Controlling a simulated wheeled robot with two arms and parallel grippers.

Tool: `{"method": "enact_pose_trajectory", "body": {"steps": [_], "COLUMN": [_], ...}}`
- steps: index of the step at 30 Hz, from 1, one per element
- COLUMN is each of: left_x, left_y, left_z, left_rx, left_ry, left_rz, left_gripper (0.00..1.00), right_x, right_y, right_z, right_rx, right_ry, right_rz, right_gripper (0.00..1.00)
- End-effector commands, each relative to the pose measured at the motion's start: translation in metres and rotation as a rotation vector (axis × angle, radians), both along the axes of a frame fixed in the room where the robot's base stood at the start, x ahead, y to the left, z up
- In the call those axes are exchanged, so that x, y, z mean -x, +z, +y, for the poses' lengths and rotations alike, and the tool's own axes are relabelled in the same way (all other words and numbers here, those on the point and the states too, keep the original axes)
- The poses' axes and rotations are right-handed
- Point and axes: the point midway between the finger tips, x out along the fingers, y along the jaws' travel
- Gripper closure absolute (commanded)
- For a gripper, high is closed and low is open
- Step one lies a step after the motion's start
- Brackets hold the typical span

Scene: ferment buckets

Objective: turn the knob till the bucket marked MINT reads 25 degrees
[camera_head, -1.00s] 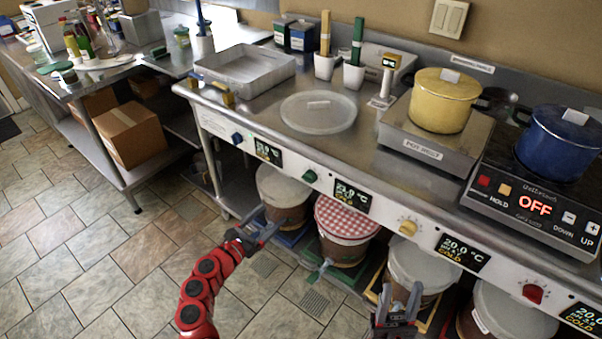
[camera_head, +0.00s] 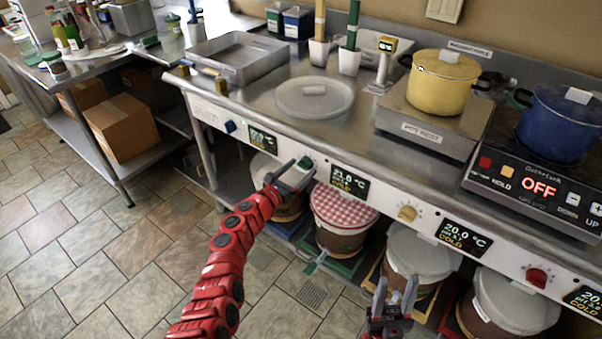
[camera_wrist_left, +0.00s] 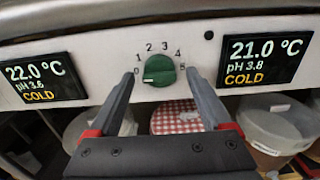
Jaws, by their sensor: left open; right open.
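A green knob (camera_wrist_left: 159,71) on the front panel has a dial marked 0 to 5. Its light mark seems to point left, near 0. My left gripper (camera_head: 291,172) is open, with its fingers (camera_wrist_left: 165,82) on either side of the knob, apart from it. The display to the knob's right (camera_wrist_left: 262,60) reads 21.0 °C, pH 3.8, COLD; the one to its left (camera_wrist_left: 42,81) reads 22.0 °C, pH 3.6, COLD. A bucket with a red checked cover (camera_head: 343,212) stands below. No MINT mark is legible. My right gripper (camera_head: 393,292) is open and empty, low in front of the buckets.
More knobs, blue (camera_head: 230,127), yellow (camera_head: 407,212) and red (camera_head: 537,277), line the panel. Pale-lidded buckets (camera_head: 424,250) stand beneath. The counter above holds a yellow pot (camera_head: 441,85), a blue pot (camera_head: 560,125) and a round lid (camera_head: 314,98). The floor at left is clear.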

Motion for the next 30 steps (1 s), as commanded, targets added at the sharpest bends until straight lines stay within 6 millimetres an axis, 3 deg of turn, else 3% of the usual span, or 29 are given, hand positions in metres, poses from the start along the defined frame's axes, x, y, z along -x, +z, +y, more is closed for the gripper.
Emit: {"method": "enact_pose_trajectory", "body": {"steps": [13, 27, 30], "left_x": [-0.0083, -0.0081, -0.0081], "left_y": [-0.0003, -0.0005, -0.0006], "left_z": [-0.0051, -0.005, -0.005], "left_rx": [0.0, 0.0, -0.001], "left_ry": [0.004, 0.003, 0.003], "left_rz": [0.002, 0.002, 0.002], "left_gripper": [0.17, 1.0, 1.0], "right_x": [0.0, 0.0001, 0.0], "right_y": [-0.0058, -0.0059, -0.006], "right_z": [0.0, 0.0, 0.0], "right_rx": [0.0, 0.0, 0.0], "right_ry": [0.0, 0.0, 0.0], "right_rz": [0.0, 0.0, 0.0], "right_gripper": [0.53, 0.53, 0.53]}}
